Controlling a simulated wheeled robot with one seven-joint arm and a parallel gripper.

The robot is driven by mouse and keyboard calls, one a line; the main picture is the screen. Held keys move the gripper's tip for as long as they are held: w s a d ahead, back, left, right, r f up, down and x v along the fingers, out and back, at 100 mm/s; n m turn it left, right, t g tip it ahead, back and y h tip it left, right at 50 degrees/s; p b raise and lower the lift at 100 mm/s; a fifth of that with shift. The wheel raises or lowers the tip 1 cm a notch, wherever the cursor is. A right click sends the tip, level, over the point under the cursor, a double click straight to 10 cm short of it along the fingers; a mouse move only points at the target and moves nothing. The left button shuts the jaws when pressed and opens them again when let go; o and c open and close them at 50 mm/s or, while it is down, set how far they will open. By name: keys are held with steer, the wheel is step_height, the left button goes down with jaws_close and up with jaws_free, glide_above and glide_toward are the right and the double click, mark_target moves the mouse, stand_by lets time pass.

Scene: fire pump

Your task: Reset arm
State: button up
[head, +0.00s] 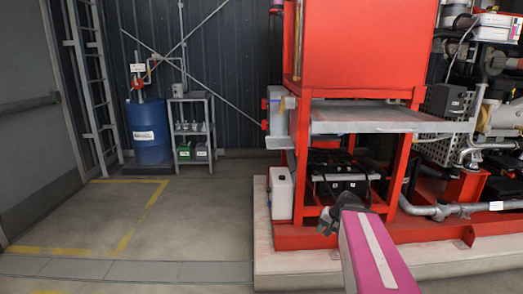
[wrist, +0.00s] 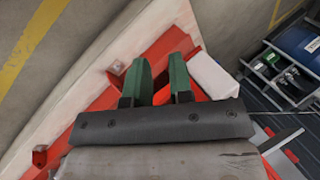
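My gripper (wrist: 159,72) shows in the wrist view with two green fingers standing apart. Nothing shows between them but the red frame behind. In the head view my gripper (head: 328,222) is a small dark shape at the end of my pink and white arm, low in front of the red pump frame (head: 300,236). Its fingers are too small to read there. The red frame also lies behind the fingers in the wrist view (wrist: 97,98). A white canister (head: 281,193) stands left of the gripper; a white block (wrist: 211,76) shows beside the right finger.
A pale plinth (head: 263,240) edges the red unit. A grey shelf plate (head: 360,120) juts out above my arm. Black batteries (head: 340,182) sit inside the frame. A blue drum (head: 151,148) and a small rack (head: 193,130) stand at the back left. The floor at left is clear.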

steer(key=s+a+f+n+g+h, duration=0.3)
steer(key=s+a+f, duration=0.3)
steer(key=f, duration=0.2)
steer(key=shift+s+f+n+h, duration=0.15)
steer(key=shift+n+h, duration=0.35)
steer(key=shift+h, duration=0.3)
steer(key=shift+d, duration=0.1)
stand_by(0.5)
